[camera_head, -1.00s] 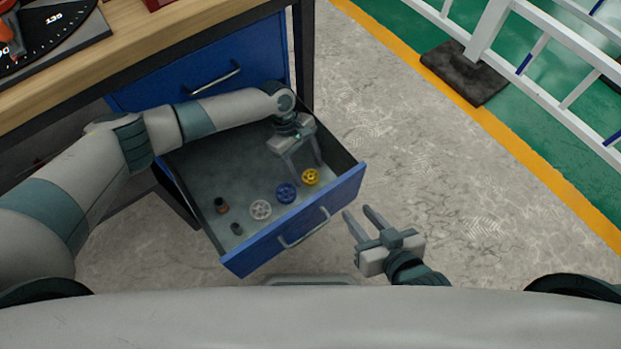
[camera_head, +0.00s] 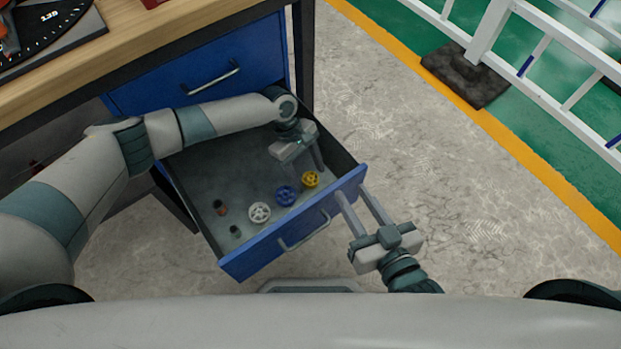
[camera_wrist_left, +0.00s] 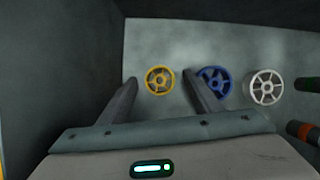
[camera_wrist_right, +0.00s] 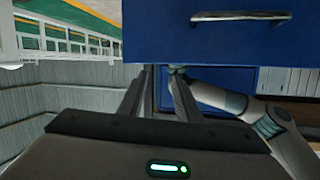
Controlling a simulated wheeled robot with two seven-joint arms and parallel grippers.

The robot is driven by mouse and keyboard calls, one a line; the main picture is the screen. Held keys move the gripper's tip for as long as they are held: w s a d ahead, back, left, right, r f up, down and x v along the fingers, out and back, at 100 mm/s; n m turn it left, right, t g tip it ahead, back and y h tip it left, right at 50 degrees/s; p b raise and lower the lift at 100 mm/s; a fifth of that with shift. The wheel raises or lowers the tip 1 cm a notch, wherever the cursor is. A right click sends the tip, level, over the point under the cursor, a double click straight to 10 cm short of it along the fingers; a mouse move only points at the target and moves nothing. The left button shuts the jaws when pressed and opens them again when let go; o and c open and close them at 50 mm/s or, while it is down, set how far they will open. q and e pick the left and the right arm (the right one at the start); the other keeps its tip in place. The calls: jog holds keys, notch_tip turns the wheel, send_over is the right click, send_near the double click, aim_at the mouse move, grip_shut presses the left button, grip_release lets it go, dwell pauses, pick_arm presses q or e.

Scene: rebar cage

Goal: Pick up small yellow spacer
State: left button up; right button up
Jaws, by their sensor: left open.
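The small yellow spacer (camera_head: 310,179), a spoked ring, lies on the drawer floor near the front right corner. It also shows in the left wrist view (camera_wrist_left: 160,79), between and beyond the fingertips. My left gripper (camera_head: 303,165) is open and empty inside the drawer, above and behind the yellow spacer; its fingers are partly hard to see in the head view. My right gripper (camera_head: 351,190) is open and empty outside the drawer, with its fingertips near the front right corner. In the right wrist view, my right gripper (camera_wrist_right: 157,75) points toward the blue drawer front (camera_wrist_right: 220,35).
A blue spoked spacer (camera_head: 286,195) lies beside the yellow one, then a white one (camera_head: 260,212) and small dark cylinders (camera_head: 235,231) further left. The open drawer (camera_head: 240,266) has raised walls. Bare concrete floor lies to the right.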

aim_at(308, 176)
pick_arm(q)
jog(key=c, duration=1.1)
jog(key=shift+c, duration=0.2)
